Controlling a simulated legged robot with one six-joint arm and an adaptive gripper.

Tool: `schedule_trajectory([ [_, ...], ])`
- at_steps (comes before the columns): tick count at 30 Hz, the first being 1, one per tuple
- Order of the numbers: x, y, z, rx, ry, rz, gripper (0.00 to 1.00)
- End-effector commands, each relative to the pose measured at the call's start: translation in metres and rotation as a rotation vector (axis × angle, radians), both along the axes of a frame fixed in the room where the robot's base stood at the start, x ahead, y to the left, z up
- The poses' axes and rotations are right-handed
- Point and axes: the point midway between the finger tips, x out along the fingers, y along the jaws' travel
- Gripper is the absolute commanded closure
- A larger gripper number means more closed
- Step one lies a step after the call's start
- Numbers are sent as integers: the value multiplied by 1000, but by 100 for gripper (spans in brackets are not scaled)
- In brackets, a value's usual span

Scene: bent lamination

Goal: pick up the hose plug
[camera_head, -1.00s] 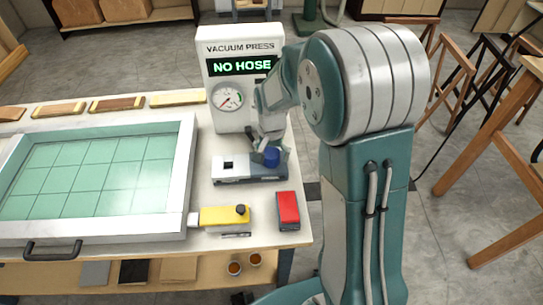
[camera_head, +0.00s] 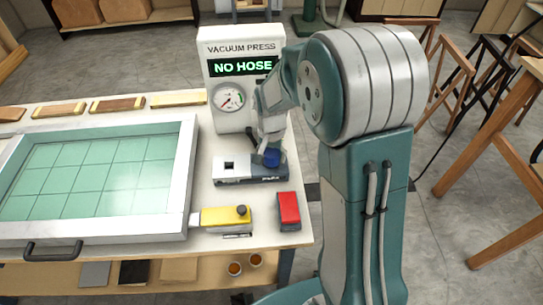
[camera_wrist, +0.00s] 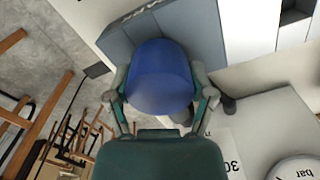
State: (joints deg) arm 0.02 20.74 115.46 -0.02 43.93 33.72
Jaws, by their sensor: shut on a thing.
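The hose plug is a blue cylinder (camera_wrist: 160,75), held between the two fingers of my gripper (camera_wrist: 160,90) in the wrist view. In the head view the blue plug (camera_head: 271,157) shows just below my gripper (camera_head: 270,150), over the right, grey end of a grey and white block (camera_head: 235,170). My gripper is shut on the plug's sides. The plug's far end is hidden, and I cannot tell whether it still touches the block.
A vacuum press unit (camera_head: 240,50) reading "NO HOSE" stands close behind my gripper. A framed green grid bed (camera_head: 85,180) lies left. A yellow block (camera_head: 225,217) and a red block (camera_head: 288,210) stand in front. Wooden strips (camera_head: 118,104) lie at the back left.

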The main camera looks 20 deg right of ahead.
Motion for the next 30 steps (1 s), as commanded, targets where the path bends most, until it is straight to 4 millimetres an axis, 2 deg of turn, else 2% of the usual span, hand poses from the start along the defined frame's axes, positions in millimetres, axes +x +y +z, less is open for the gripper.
schedule_trajectory([
  [5, 1, 0, 27, 0, -7, 0, 82],
  [15, -51, 31, 90, 1, -6, 4, 82],
  [24, -104, 61, 115, 1, -4, 3, 82],
  [30, -119, 70, 122, 0, -4, 1, 82],
])
